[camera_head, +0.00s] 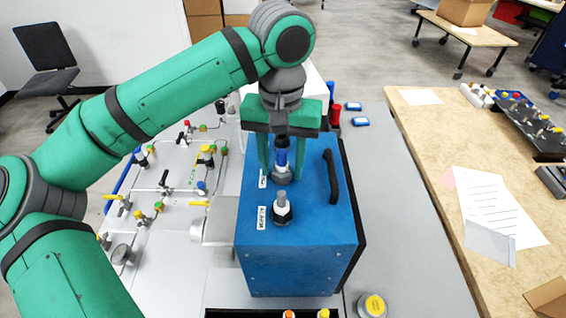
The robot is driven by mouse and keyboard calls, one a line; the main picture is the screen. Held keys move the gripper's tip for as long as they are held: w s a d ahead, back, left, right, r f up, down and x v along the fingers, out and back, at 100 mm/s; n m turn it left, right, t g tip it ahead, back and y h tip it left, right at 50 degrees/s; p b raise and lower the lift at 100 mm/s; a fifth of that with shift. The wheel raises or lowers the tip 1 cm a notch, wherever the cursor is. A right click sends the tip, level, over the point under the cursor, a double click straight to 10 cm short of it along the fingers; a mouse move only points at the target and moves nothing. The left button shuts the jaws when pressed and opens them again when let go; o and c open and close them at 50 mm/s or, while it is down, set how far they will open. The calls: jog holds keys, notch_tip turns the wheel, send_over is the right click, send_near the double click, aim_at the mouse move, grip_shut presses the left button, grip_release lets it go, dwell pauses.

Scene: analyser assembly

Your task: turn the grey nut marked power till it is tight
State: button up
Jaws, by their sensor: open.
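The blue analyser box (292,262) stands on the bench with two connectors on its top. The far connector has a grey nut (283,175) at its base and a blue upper part. My gripper (282,168) points down over it, its green fingers open on either side of the blue part. The near connector (282,208) has a grey upper part and a dark base, and stands clear of the gripper. A small white label lies left of each connector; the far label (262,180) is too small to read, so I cannot confirm which nut is marked power.
A black handle (331,176) rises from the box top just right of the connectors. A panel of valves and pipes (170,180) lies to the left. A red cylinder (335,115) stands behind the box. The grey bench right of the box is mostly clear.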

jog(key=n, duration=0.6)
jog(key=shift+n, duration=0.4)
jog(key=n, duration=0.4)
jog(key=shift+s, duration=0.15)
jog(key=n, duration=0.3)
